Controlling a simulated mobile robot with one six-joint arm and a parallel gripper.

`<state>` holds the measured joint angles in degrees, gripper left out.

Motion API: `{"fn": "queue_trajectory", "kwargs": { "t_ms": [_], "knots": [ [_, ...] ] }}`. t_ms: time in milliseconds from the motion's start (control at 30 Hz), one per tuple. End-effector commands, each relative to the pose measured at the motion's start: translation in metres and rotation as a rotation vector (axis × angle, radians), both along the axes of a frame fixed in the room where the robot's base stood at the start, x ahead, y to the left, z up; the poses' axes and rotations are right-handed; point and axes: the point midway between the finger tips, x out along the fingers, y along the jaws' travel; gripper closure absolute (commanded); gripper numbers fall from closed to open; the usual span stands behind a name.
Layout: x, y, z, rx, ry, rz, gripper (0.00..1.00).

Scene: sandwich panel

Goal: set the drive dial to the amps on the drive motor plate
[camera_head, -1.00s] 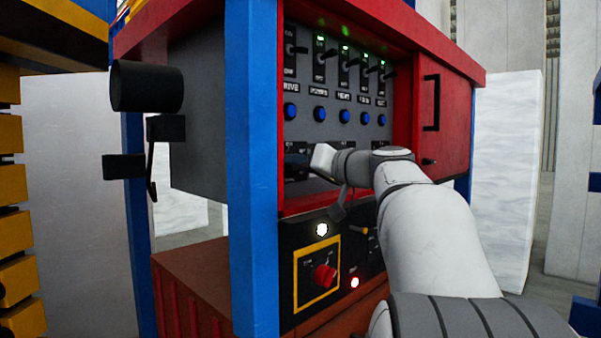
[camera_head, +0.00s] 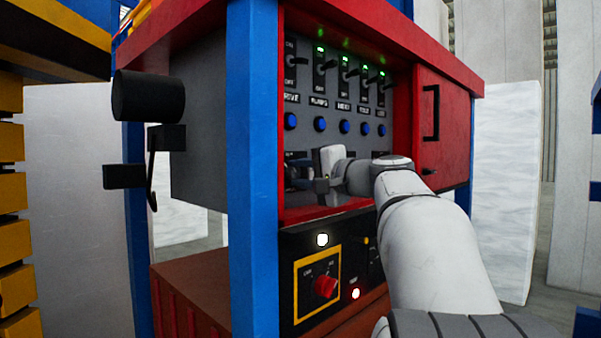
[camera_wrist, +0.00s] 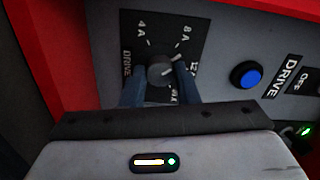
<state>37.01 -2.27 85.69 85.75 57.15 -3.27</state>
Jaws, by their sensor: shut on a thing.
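The drive dial (camera_wrist: 160,70) is a round grey knob on a black plate marked DRIVE in the wrist view. Its 4 A, 8 A and 12 A marks are legible; a further mark is partly hidden by a finger. A white tick shows beside the knob toward 8 A, but I cannot tell the pointer's exact setting. My gripper (camera_wrist: 162,82) is shut on the knob, one finger on each side. In the head view my gripper (camera_head: 318,182) is at the panel's lower left, covering part of the dial row. The drive motor plate is not seen.
A blue button (camera_wrist: 245,75) labelled DRIVE sits beside the dial. In the head view a blue post (camera_head: 252,170) stands left of the panel. A red knob (camera_head: 325,286) is below, and a red door with a black handle (camera_head: 430,113) is at right.

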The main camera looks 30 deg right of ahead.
Motion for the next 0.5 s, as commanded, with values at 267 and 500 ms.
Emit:
{"fn": "queue_trajectory", "kwargs": {
  "t_ms": [267, 500],
  "knots": [
    [0.0000, -0.0001, 0.0011, 0.246, 0.091, 0.000, 0.95],
    [0.0001, -0.0002, 0.0012, 0.438, 0.160, 0.000, 0.95]
  ]
}}
